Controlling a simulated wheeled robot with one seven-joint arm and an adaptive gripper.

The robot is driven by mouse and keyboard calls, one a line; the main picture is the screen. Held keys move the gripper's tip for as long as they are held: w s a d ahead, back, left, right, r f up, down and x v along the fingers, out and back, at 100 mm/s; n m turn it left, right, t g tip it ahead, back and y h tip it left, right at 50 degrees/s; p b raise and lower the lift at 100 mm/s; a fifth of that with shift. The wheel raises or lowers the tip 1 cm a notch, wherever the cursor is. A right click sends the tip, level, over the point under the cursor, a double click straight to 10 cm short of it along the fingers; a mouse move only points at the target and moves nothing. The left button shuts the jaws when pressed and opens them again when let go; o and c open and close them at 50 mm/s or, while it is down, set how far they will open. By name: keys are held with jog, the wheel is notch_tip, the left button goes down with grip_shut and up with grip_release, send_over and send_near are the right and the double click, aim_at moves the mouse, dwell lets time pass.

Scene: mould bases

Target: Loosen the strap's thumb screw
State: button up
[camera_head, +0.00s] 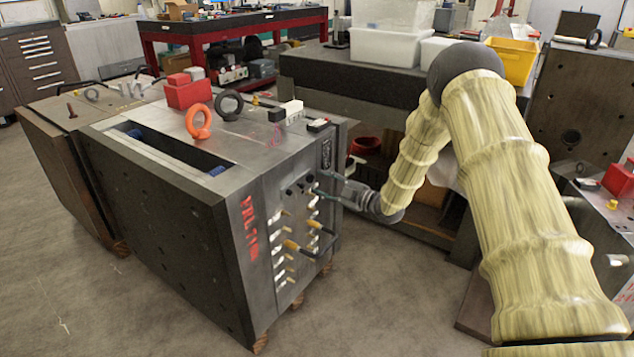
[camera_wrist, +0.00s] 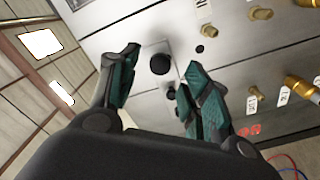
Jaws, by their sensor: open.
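The mould base (camera_head: 215,260) is a large dark steel block. Its right side face carries brass fittings, dark knobs and red lettering. My gripper (camera_head: 328,187) is at the upper part of that face, reaching in from the right. In the wrist view, my gripper (camera_wrist: 161,61) is open, with one teal-padded finger on each side of a round black knob (camera_wrist: 160,64), which looks like the thumb screw. The knob sits on a pale metal plate (camera_wrist: 152,48), apparently the strap. The fingers look apart from the knob; the depth between them cannot be told.
Brass fittings (camera_wrist: 261,14) stick out right of my fingers in the wrist view. An orange lifting eye (camera_head: 198,122) and a red block (camera_head: 188,92) stand on the mould top. A dark bench (camera_head: 360,82) with bins is behind my arm. Floor is clear in front.

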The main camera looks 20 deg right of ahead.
jog(key=v, duration=0.8)
jog(key=shift+d, duration=0.15)
jog(key=shift+s, duration=0.1)
jog(key=s+a+f+m+g+h, duration=0.2)
jog(key=s+a+f+m+h, duration=0.15)
jog(key=s+f, duration=0.45)
jog(key=s+a+f+m+g+h, duration=0.1)
jog(key=s+a+f+m+h, duration=0.25)
jog(key=f, duration=0.75)
jog(key=s+a+f+m+g+h, duration=0.15)
jog(key=s+f+m+g, duration=0.35)
jog(key=s, duration=0.6)
jog(key=s+a+f+m+g+h, duration=0.1)
jog(key=s+a+f+m, duration=0.15)
jog(key=s+f, duration=0.6)
jog(key=s+m+g+h, duration=0.1)
jog(key=s+m+g, duration=0.35)
jog(key=s, duration=1.75)
notch_tip(320, 180, up, 20)
jog(key=s+p, duration=0.1)
jog(key=p, duration=1.8)
jog(key=shift+a+f+n+g, duration=0.15)
jog(key=shift+a+n+g, duration=0.2)
jog(key=shift+a, duration=0.1)
